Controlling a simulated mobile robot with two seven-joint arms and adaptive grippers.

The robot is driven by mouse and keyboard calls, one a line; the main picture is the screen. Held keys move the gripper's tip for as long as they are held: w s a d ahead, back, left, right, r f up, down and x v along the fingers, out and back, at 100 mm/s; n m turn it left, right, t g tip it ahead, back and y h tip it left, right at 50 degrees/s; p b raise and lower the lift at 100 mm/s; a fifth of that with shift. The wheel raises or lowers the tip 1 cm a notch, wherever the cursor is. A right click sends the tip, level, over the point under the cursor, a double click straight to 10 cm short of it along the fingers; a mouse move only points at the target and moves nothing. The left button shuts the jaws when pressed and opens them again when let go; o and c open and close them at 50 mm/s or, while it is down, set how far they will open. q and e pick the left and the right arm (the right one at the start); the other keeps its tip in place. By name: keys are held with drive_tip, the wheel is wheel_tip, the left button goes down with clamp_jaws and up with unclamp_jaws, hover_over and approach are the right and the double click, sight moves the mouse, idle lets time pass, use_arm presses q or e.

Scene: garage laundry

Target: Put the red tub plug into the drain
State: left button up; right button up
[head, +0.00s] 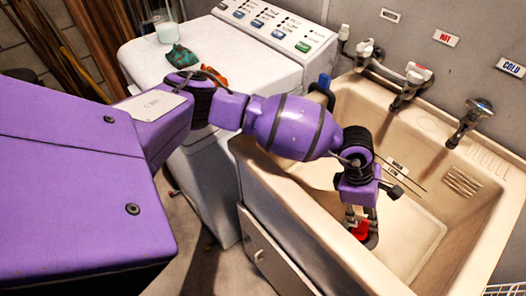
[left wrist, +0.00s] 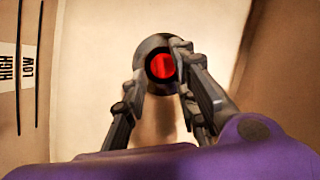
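The red tub plug (head: 360,230) is low in the beige tub (head: 408,235), at the dark drain ring (head: 373,242). In the left wrist view the red plug (left wrist: 162,67) shows inside the dark round drain rim (left wrist: 153,44). I cannot tell exactly how deep it sits. My left gripper (head: 361,212) points down over it. In the left wrist view the left gripper's fingers (left wrist: 160,72) stand apart on either side of the plug, with dark rim showing between them and the red. My right gripper is not in view.
The tub's front wall (head: 300,215) runs below my left forearm. Taps (head: 410,85) line the back wall. A white washer (head: 225,60) stands to the left, with a green cloth (head: 181,57) and a cup (head: 166,32) on it. The tub's right side is free.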

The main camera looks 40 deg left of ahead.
use_arm(q)
drive_tip(key=v, duration=0.7)
drive_tip(key=shift+r, duration=0.1)
